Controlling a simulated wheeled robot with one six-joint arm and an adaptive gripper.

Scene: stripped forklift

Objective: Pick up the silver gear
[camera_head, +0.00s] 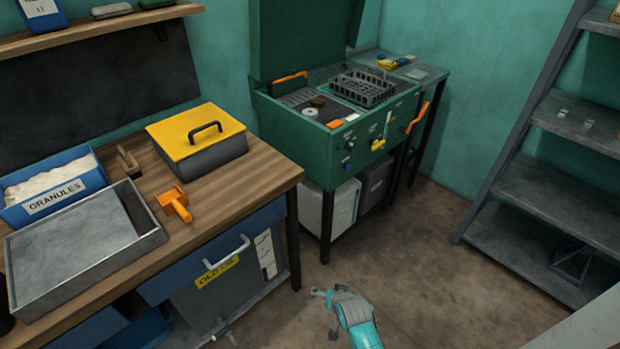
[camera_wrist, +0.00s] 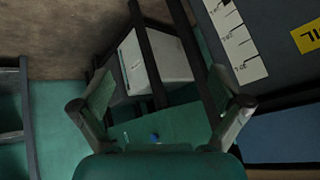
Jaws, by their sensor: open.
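A small light-grey round part (camera_head: 311,113) sits in the front left of the open green wash cabinet's basin; it may be the silver gear, but it is too small to make out teeth. A darker small part (camera_head: 318,102) lies just behind it. My gripper (camera_head: 322,296) is low in front of the cabinet, over the floor, well apart from the round part. In the wrist view my gripper (camera_wrist: 160,103) has its fingers spread wide with nothing between them. That view shows the cabinet's green front panel and the space under it, but no gear.
The green cabinet (camera_head: 338,152) has a raised lid and a black basket (camera_head: 360,89). The wooden bench (camera_head: 236,183) at left holds a yellow-lidded box (camera_head: 196,138), a grey tray (camera_head: 85,246) and an orange scoop (camera_head: 173,203). Grey shelves (camera_head: 560,185) stand right. Floor between is clear.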

